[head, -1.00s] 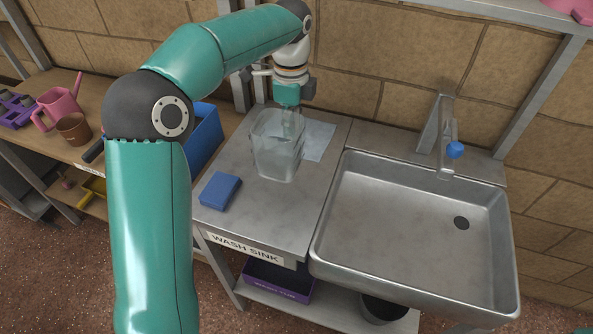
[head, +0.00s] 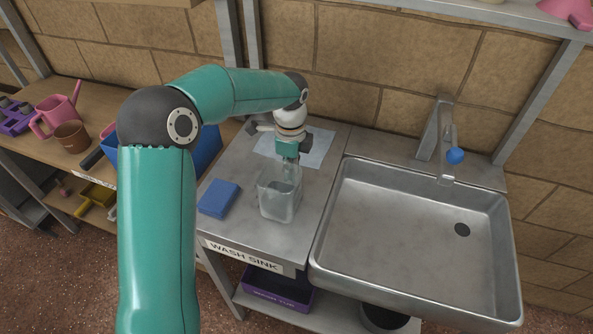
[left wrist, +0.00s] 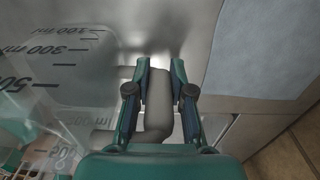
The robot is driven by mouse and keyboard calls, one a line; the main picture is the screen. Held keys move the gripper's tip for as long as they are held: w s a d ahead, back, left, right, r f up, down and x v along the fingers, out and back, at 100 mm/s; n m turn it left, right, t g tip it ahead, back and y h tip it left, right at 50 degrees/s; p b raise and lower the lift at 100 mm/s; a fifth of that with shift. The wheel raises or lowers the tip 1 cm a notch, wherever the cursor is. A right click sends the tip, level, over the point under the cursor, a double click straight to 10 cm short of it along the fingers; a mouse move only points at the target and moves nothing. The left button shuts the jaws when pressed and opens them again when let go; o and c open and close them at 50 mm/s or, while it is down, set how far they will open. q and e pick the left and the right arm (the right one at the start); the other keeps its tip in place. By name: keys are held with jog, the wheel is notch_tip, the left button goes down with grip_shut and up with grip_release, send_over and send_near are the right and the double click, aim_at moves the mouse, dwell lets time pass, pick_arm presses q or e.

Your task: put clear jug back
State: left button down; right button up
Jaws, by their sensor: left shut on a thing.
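The clear jug (head: 279,198) is see-through and upright over the steel counter of the wash sink, in front of the pale blue sheet. My left gripper (head: 289,162) is at the jug's far side, pointing down. In the left wrist view its fingers (left wrist: 160,105) are shut on the jug's greyish handle (left wrist: 157,112). The jug's see-through wall with ml marks (left wrist: 62,75) fills the left of that view. I cannot tell whether the jug's base touches the counter. My right gripper is out of view.
A blue sponge-like block (head: 219,198) lies just left of the jug. The pale blue sheet (head: 314,148) lies flat behind it. The empty sink basin (head: 400,240) and tap (head: 447,145) are to the right. A blue bin (head: 207,145) stands left of the counter.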

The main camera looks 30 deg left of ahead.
pick_arm(q)
jog(key=shift+f, duration=0.1)
jog(key=c, duration=1)
grip_release()
notch_tip(320, 180, up, 12)
jog(key=shift+w+r+p, duration=0.1)
jog(key=shift+p, duration=0.3)
